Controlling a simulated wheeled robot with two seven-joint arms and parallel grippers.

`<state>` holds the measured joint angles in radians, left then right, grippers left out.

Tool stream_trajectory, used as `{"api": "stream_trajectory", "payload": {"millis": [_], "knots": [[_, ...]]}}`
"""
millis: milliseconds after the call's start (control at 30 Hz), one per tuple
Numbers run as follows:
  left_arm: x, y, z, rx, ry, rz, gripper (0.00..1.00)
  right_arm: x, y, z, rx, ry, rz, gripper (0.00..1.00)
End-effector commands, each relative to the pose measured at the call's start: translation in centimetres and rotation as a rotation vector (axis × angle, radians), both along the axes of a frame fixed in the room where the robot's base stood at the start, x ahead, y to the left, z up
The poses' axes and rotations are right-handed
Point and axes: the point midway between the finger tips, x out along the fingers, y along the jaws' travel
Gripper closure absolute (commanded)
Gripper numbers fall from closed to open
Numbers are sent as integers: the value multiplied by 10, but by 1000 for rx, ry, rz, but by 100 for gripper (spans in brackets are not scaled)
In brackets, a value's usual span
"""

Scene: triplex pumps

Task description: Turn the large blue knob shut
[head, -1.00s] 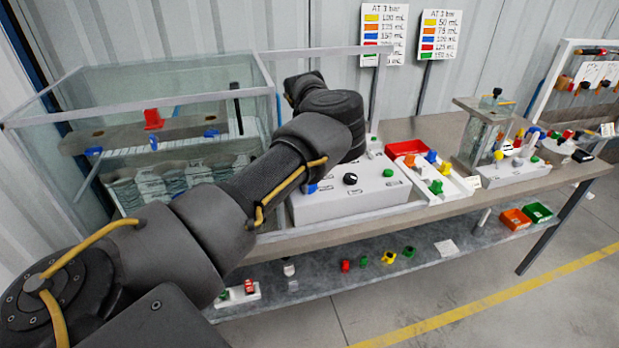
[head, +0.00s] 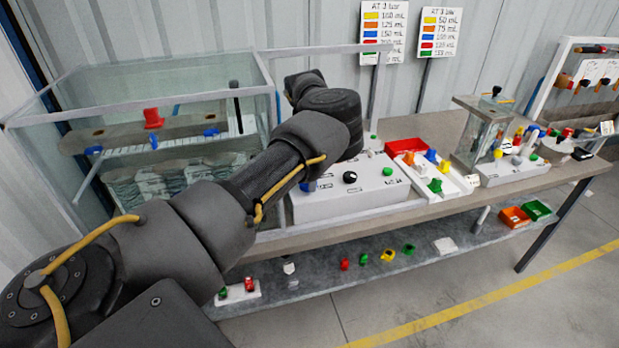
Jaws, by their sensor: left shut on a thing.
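The large blue knob (head: 308,187) is on the left of the white control box (head: 335,208), with only a small blue part showing under my left arm. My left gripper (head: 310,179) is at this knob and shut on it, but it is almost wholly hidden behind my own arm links. The fingers cannot be made out, nor the knob's exact angle. A black knob (head: 350,177) and a green button (head: 388,171) show on the same box, clear of the arm. My right gripper is not in view.
A glass tank (head: 150,100) with red and blue valves stands left behind my arm. Right of the box are a white tray (head: 462,184) with coloured knobs and a red bin (head: 406,146). A lower shelf (head: 320,285) holds loose coloured parts. The floor in front is clear.

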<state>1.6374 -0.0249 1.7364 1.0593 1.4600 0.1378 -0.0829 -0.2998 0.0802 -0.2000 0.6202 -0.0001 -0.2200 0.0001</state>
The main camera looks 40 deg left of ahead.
Motion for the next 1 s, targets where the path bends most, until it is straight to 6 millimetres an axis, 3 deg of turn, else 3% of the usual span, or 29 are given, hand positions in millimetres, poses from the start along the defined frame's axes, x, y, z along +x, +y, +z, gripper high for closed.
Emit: {"api": "stream_trajectory", "payload": {"millis": [567,600,733,1000], "knots": [[0,1,0,1,-1,29,75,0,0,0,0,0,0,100],[0,1,0,1,-1,29,47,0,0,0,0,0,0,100],[0,0,0,0,0,28,30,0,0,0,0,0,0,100],[0,0,1,0,0,26,30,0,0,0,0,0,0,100]]}}
